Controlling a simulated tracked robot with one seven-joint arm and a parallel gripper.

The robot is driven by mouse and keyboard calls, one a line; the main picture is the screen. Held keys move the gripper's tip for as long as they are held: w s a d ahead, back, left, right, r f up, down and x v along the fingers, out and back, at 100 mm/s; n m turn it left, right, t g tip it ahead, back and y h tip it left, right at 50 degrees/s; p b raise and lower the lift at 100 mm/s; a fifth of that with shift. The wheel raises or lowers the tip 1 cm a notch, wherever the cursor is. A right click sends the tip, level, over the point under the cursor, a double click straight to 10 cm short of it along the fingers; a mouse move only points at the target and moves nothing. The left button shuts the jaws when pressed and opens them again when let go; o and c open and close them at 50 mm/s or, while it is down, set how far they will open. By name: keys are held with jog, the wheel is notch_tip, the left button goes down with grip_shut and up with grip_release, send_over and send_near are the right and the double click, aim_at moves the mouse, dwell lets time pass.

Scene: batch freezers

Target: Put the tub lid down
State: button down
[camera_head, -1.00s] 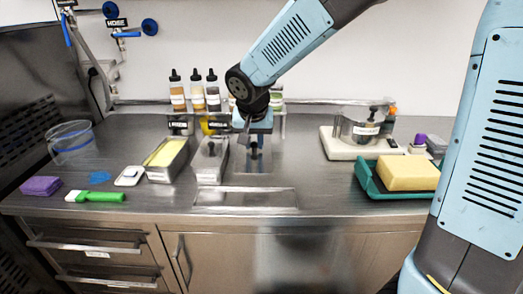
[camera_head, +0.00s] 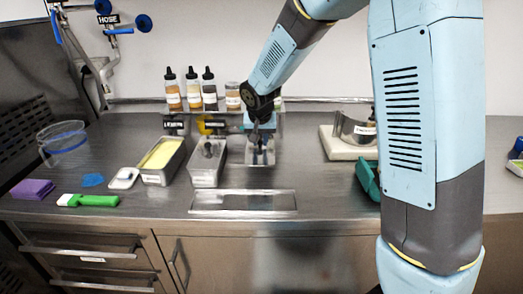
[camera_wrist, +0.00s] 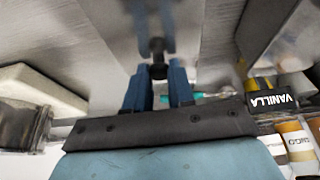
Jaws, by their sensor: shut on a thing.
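My gripper (camera_head: 262,138) points down over the counter, right of the tubs. In the wrist view its blue fingers (camera_wrist: 158,88) are shut on the black knob of the tub lid (camera_wrist: 157,70). The metal lid (camera_head: 261,162) shows under the fingers in the head view as a narrow grey rectangle. I cannot tell whether it touches anything below. Left of it stands a metal tub (camera_head: 207,180) with something dark at its top. Further left is a metal tub with yellow contents (camera_head: 160,180).
A flat metal rectangle (camera_head: 243,202) lies at the counter's front. Bottles (camera_head: 191,90) stand on a rear shelf; a VANILLA sign (camera_wrist: 271,100) shows in the wrist view. A pale board (camera_head: 335,147) and green tray (camera_head: 366,180) are right. A green-handled tool (camera_head: 92,200) lies left.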

aim_at(261, 149)
jog(key=shift+w+x, duration=0.15)
jog(key=shift+x, duration=0.7)
jog(key=shift+w+x, duration=0.2)
jog(key=shift+x, duration=0.6)
notch_tip(261, 149, down, 2)
jog(key=shift+d+f, duration=0.15)
jog(key=shift+f, duration=0.05)
jog(key=c, duration=1)
grip_release()
jog(key=shift+f, duration=0.1)
jog(key=shift+o, duration=0.2)
